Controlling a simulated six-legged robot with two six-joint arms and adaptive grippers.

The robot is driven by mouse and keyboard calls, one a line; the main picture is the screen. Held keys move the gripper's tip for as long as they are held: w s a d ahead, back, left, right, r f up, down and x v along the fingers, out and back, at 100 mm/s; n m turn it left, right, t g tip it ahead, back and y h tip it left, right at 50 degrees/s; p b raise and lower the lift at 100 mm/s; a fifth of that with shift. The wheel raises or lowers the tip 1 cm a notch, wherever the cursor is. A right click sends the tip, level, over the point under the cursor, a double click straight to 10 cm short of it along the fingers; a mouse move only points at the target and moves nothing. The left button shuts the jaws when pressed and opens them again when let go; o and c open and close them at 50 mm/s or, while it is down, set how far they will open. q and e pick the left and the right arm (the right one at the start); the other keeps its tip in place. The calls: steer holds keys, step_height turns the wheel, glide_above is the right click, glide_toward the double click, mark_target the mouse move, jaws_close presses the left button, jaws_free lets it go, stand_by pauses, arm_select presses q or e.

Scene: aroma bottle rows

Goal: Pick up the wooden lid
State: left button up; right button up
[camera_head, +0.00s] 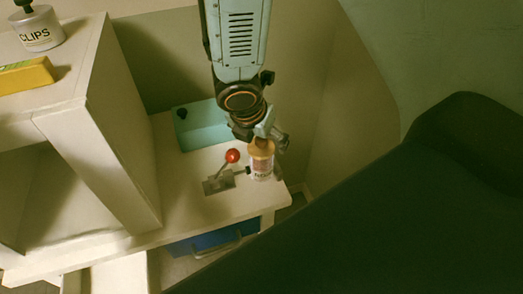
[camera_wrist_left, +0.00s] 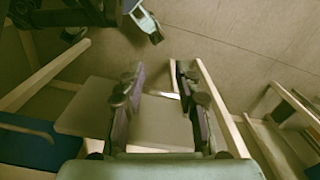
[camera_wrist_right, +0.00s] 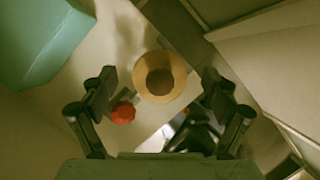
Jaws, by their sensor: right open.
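The wooden lid (camera_head: 261,148) is tan and round and sits on top of a small labelled bottle (camera_head: 262,168) near the right end of the white counter. In the right wrist view the lid (camera_wrist_right: 160,92) shows from above, with a darker round middle. My right gripper (camera_head: 267,137) is directly above and around the lid's level in the head view. Its fingers (camera_wrist_right: 160,100) are spread on either side of the lid, with gaps visible, holding nothing. My left gripper (camera_wrist_left: 160,85) is open and empty, away from the lid.
A red ball knob (camera_head: 233,156) on a grey lever fixture (camera_head: 218,184) stands close left of the bottle. A teal box (camera_head: 203,126) is behind. A white shelf (camera_head: 105,130) rises at left, with a CLIPS jar (camera_head: 37,32) and yellow box (camera_head: 25,75) on top.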

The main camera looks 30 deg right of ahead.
steer(key=shift+w+f, duration=0.1)
steer(key=shift+f, duration=0.25)
steer(key=shift+r, duration=0.15)
steer(key=c, duration=1.1)
